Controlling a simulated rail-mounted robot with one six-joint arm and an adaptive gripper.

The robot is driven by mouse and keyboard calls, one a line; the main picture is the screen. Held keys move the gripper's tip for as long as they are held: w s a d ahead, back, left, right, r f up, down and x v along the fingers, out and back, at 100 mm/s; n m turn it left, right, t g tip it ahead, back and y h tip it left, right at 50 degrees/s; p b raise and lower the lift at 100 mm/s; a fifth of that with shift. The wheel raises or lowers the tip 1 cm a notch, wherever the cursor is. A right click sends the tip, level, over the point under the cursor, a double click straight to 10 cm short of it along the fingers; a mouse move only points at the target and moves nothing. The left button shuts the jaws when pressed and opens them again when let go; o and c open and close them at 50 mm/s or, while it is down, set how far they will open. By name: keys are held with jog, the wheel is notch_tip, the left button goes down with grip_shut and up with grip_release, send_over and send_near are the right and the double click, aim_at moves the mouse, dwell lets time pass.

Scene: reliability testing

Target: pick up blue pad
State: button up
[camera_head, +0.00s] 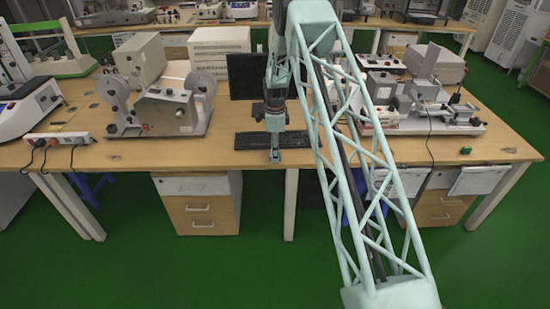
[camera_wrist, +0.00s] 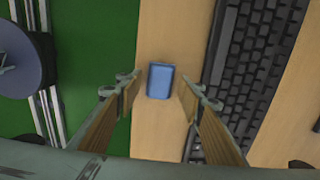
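The blue pad (camera_wrist: 161,81) is a small rounded rectangle lying on the wooden bench top, between the black keyboard and the bench edge in the wrist view. My gripper (camera_wrist: 157,92) is open, with one finger on each side of the pad. No contact with the pad shows, and the height of the fingertips above the bench is hard to tell. In the head view my gripper (camera_head: 274,155) points down near the front edge of the bench, and the pad cannot be made out there.
The black keyboard (camera_wrist: 252,75) lies close to the right finger; it also shows in the head view (camera_head: 300,139). A black monitor (camera_head: 246,76) stands behind. A reel machine (camera_head: 160,108) is at left, a test instrument (camera_head: 420,112) at right. Green floor (camera_wrist: 90,60) lies past the bench edge.

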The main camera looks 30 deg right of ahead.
jog(key=c, duration=0.9)
jog(key=shift+r, duration=0.15)
jog(key=shift+r, duration=1.7)
jog(key=s+a, duration=0.1)
jog(key=s, duration=0.4)
jog(key=s+a+r, duration=0.1)
jog(key=s+a, duration=0.1)
jog(key=s, duration=0.3)
jog(key=s+a, duration=0.1)
jog(key=s, duration=0.4)
jog(key=shift+s+a+r+p, duration=0.15)
jog(key=shift+s+a+p, duration=0.05)
jog(key=shift+p, duration=0.1)
jog(key=shift+o, duration=0.8)
jog(key=shift+c, duration=0.7)
